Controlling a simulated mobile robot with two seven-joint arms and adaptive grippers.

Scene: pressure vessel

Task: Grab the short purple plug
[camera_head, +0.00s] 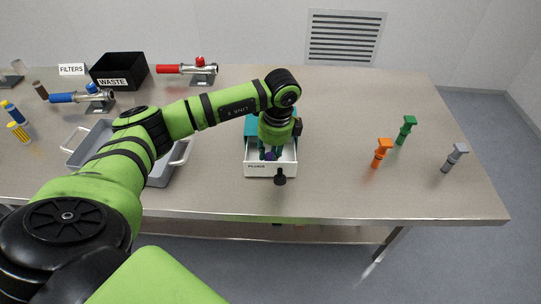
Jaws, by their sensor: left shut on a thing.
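The short purple plug (270,156) shows as a small dark purple shape inside the open white drawer (256,170) of the teal box. My left gripper (270,151) reaches down into the drawer from above and is shut on the purple plug. The fingers and much of the plug are partly hidden by the wrist and the drawer front. My right gripper is not in view.
A grey tray (160,176) lies left, partly behind my arm. A black waste bin (119,68) stands at the back left. The table's middle right is clear.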

